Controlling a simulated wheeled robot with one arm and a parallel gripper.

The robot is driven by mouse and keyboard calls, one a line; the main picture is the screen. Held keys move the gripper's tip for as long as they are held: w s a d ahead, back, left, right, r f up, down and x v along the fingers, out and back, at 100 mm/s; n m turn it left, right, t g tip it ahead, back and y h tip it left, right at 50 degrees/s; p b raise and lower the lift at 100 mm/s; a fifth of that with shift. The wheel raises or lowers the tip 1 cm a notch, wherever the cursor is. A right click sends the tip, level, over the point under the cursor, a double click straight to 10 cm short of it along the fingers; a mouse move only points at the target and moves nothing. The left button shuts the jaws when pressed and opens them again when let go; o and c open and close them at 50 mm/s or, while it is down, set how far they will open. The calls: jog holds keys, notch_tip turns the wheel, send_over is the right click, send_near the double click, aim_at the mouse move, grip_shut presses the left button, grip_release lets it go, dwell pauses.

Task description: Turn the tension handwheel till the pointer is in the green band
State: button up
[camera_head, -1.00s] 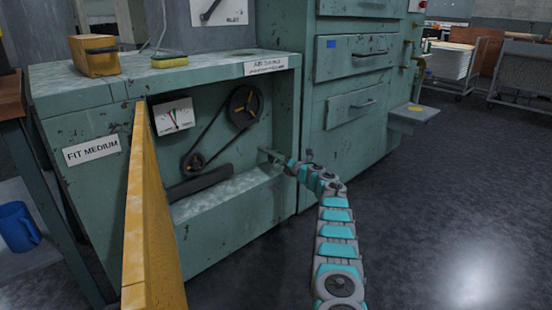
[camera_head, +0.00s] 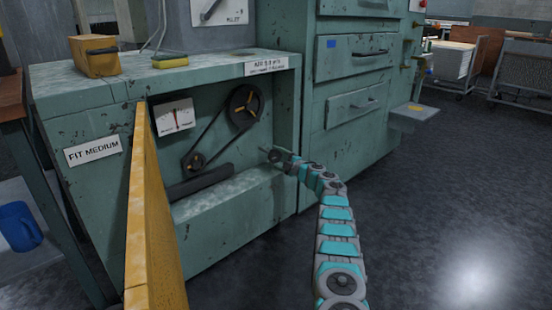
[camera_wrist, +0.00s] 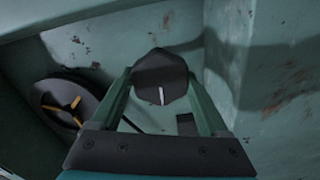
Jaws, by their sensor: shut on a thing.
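The handwheel (camera_wrist: 160,72) is a dark faceted knob with a white mark, in the middle of the wrist view. My gripper (camera_wrist: 163,80) has one finger on each side of it and is shut on it. In the head view my gripper (camera_head: 272,154) is small, at the right inside of the open machine bay, and the handwheel cannot be made out there. The tension gauge (camera_head: 174,116) is a white dial on the bay's back wall. Its pointer stands close to upright. The coloured bands are too small to tell whether the pointer is in the green.
A belt runs between a large pulley (camera_head: 244,106) and a small pulley (camera_head: 194,162). The large pulley also shows in the wrist view (camera_wrist: 72,103). A yellow panel (camera_head: 150,220) stands out at the bay's left. A yellow box (camera_head: 95,56) and a sponge (camera_head: 170,61) lie on top.

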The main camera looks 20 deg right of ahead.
jog(key=shift+d+m, duration=0.1)
jog(key=shift+m, duration=1.4)
jog(key=o, duration=1.2)
jog(key=shift+o, duration=0.2)
jog(key=shift+s, duration=0.1)
